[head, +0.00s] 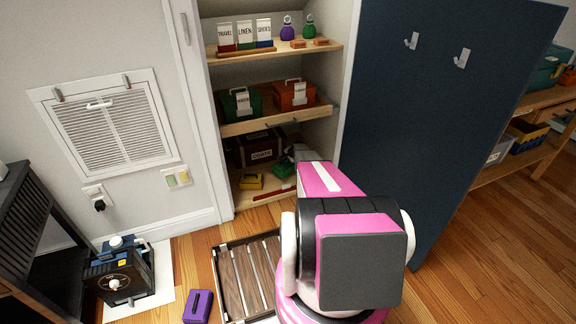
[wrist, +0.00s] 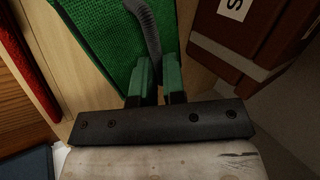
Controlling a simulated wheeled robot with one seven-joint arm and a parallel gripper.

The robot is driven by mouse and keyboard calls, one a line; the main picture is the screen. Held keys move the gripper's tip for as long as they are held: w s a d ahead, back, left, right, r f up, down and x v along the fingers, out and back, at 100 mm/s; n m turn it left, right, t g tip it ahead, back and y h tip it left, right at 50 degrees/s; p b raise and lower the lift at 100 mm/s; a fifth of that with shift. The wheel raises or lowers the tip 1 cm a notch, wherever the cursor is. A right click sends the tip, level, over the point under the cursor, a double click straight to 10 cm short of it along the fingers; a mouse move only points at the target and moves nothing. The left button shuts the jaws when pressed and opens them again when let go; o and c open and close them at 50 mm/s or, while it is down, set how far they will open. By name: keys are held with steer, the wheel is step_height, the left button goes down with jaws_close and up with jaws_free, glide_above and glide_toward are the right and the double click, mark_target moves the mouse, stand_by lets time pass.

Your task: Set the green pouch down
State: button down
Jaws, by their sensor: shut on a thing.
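The green pouch (wrist: 100,35) shows in the wrist view as coarse green woven cloth with a grey cord-like handle (wrist: 146,28). My gripper (wrist: 158,72) is shut on this handle, with the pouch just beyond the fingers, over a pale wooden surface (wrist: 75,85). Whether the pouch's underside touches the wood is hidden.
A dark brown box (head: 262,149) stands on the lowest shelf; it shows close at right in the wrist view (wrist: 240,35). The middle shelf (head: 270,121) is overhead. A blue door (head: 430,110) stands right.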

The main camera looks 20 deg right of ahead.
mark_target(288, 163)
steer(key=shift+w+d+f, duration=0.5)
steer(key=shift+d+f, duration=0.05)
steer(key=shift+d, duration=0.1)
steer(key=shift+f, duration=1.9)
steer(key=c, duration=1.2)
jaws_free()
steer(key=shift+f, duration=0.1)
steer(key=shift+s, duration=0.1)
